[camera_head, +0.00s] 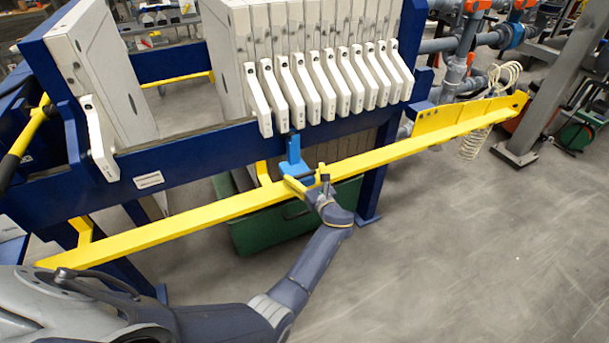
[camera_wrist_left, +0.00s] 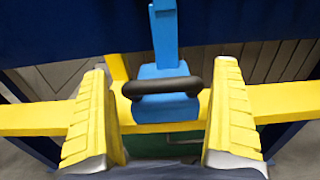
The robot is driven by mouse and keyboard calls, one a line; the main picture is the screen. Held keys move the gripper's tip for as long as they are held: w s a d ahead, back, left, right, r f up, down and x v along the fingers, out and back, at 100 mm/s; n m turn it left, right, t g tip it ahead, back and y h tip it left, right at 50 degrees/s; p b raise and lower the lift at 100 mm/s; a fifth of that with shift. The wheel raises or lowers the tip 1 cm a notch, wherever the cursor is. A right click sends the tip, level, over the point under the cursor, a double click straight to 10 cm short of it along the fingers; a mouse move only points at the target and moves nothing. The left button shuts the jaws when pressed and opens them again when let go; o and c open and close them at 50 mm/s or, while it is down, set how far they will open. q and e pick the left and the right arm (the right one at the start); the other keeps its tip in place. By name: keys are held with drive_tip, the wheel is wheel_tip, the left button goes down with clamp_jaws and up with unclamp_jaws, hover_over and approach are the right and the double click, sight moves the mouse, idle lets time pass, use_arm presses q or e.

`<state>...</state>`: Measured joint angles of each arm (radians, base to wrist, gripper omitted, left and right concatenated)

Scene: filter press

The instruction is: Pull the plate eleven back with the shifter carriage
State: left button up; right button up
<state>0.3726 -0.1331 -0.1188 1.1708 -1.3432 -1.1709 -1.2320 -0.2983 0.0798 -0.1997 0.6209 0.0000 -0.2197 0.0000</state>
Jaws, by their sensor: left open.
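The shifter carriage (camera_head: 294,160) is a bright blue bracket on the yellow rail, below the left part of the plate pack. In the left wrist view the carriage (camera_wrist_left: 166,72) has a black bar handle (camera_wrist_left: 162,87) across its front. My left gripper (camera_head: 305,185) is at the carriage; its two yellow fingers (camera_wrist_left: 165,120) stand open on either side of the handle, apart from it. The white filter plates (camera_head: 330,85) hang in a row with their handles facing me. One plate (camera_head: 102,135) stands apart at the left. Which plate is number eleven cannot be read. My right gripper is not seen.
A yellow rail (camera_head: 190,218) runs along the front of the dark blue frame beam (camera_head: 185,160). A green tray (camera_head: 255,236) sits under the press. There is a wide gap between the left plate and the pack. The grey floor at right is clear.

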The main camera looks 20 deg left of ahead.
use_arm(q)
drive_tip(key=shift+r, duration=5)
